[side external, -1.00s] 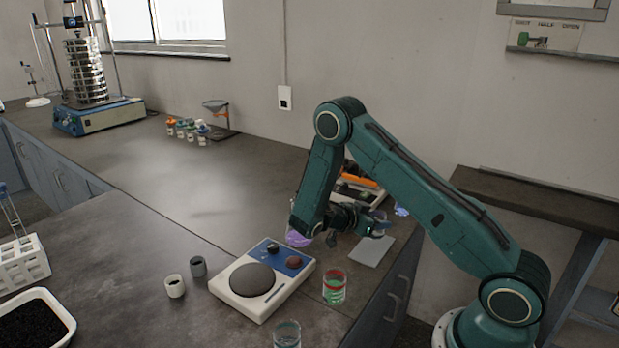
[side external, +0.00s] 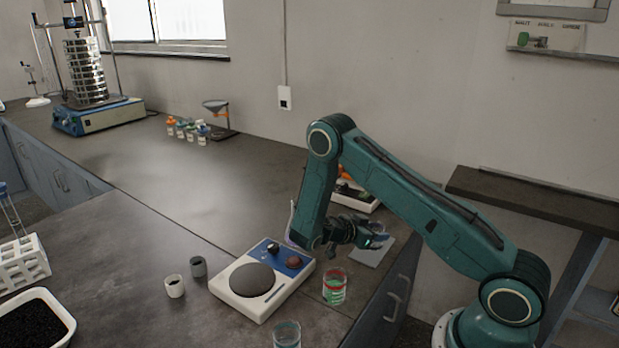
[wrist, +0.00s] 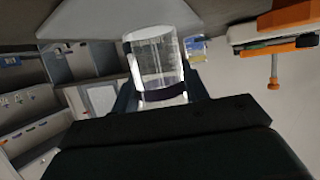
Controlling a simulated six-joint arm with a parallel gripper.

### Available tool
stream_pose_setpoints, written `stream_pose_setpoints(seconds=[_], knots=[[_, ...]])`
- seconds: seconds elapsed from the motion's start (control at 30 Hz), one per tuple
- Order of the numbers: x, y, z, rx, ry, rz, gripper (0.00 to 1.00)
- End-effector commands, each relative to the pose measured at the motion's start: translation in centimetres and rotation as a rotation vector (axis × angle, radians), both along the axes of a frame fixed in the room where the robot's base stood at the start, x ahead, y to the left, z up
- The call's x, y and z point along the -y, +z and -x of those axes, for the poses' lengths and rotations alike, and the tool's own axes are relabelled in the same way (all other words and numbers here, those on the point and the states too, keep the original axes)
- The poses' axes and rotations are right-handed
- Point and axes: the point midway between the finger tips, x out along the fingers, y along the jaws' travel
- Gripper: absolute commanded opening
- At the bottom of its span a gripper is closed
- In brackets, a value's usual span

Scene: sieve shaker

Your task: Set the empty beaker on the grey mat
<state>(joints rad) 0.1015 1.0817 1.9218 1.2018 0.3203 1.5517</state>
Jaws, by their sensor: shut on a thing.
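My gripper (side external: 372,240) is shut on a clear, empty-looking glass beaker, seen between the fingers in the wrist view (wrist: 157,62). In the side view the beaker (side external: 381,231) is small and partly hidden by the gripper. The grey mat (side external: 369,258) lies on the bench near its right edge, and the gripper is low over it, covering part of it. I cannot tell whether the beaker's base touches the mat.
A white-and-blue device with a dark round plate (side external: 252,280) stands left of the gripper. A beaker with red and green markings (side external: 334,288) and another glass beaker (side external: 287,336) stand in front. An orange-and-white item (side external: 352,190) sits behind my arm.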

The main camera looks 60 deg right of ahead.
Motion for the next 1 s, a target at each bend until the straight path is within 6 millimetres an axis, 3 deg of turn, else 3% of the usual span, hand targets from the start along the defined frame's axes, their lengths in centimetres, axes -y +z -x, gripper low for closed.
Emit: stream_pose_setpoints(seconds=[0.13,0.17,0.27,0.7,1.0], knots=[[0.0,-0.3,0.0,-0.001,0.000,0.000,0.20],[0.0,-0.3,0.0,-0.001,0.000,0.000,0.48],[0.0,-0.3,0.0,-0.001,0.000,0.000,0.66],[0.0,0.1,0.0,0.001,0.000,0.000,0.66],[-2.7,1.2,-1.2,0.001,0.004,0.001,0.66]])
